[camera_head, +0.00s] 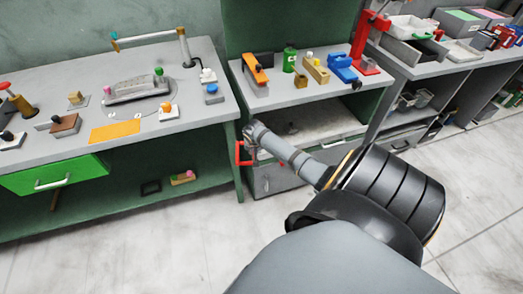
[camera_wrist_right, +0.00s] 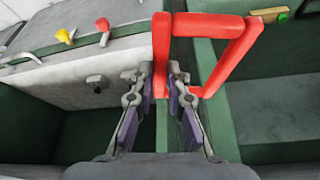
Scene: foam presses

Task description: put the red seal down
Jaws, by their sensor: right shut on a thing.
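The red seal (camera_wrist_right: 205,26) is a square red frame. In the right wrist view one of its sides runs down between the fingertips of my right gripper (camera_wrist_right: 160,82), which is shut on it. In the head view the seal (camera_head: 239,154) hangs at the tip of my right gripper (camera_head: 249,141). It is in the air in front of the gap between the left bench and the middle bench, below the bench tops. My left gripper is in neither view.
The left bench (camera_head: 60,88) carries a grey press, an orange mat (camera_head: 115,131) and several small blocks. The middle bench (camera_head: 290,97) holds an orange-topped tool, a green can and a blue clamp. A green drawer (camera_head: 55,174) stands open at left. The floor is clear.

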